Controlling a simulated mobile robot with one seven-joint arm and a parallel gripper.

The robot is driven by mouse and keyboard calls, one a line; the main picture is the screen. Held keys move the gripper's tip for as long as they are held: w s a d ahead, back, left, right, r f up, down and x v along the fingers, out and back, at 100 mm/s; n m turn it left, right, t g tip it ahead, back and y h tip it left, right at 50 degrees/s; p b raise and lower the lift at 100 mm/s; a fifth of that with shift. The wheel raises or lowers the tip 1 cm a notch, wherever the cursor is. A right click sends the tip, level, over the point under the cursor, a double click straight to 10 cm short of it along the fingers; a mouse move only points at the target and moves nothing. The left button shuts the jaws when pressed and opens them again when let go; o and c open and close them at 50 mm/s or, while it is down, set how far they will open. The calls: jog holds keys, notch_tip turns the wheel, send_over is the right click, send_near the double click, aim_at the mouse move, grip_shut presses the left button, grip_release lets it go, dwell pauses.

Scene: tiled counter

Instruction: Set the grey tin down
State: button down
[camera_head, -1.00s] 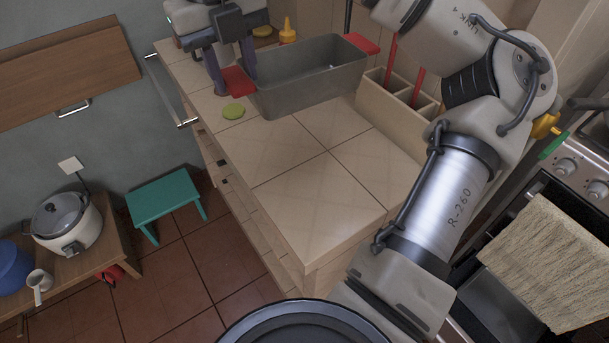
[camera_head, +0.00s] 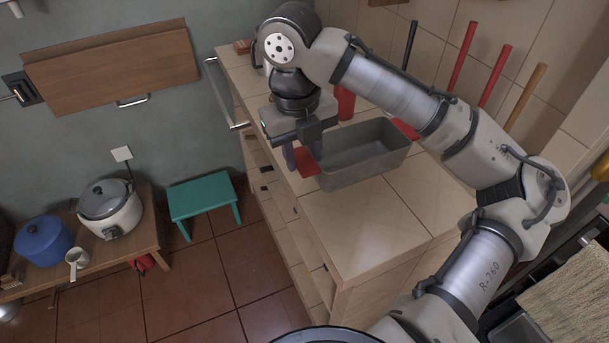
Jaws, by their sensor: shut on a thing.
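The grey tin (camera_head: 345,172) is a long, open, rectangular pan with red end grips. It looks level over the tiled counter (camera_head: 345,235), near its left edge. I cannot tell whether its base touches the tiles or hangs slightly above them. My gripper (camera_head: 303,156) points down and is shut on the tin's left red grip (camera_head: 307,166). The tin's right red grip (camera_head: 405,128) shows partly beside my forearm. The inside of the tin looks empty.
A red container (camera_head: 345,102) stands behind the tin. Long-handled tools, red (camera_head: 463,55) and wooden (camera_head: 525,97), rise at the back right. The counter's near end is clear. A teal stool (camera_head: 203,195) stands on the floor to the left.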

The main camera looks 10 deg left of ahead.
jog(key=shift+f, duration=3.15)
jog(key=c, duration=1)
grip_release()
jog(key=shift+o, duration=0.2)
jog(key=r, duration=1.2)
jog(key=shift+s+a+r, duration=0.1)
jog(key=shift+s+a, duration=0.2)
jog(key=shift+a, duration=0.1)
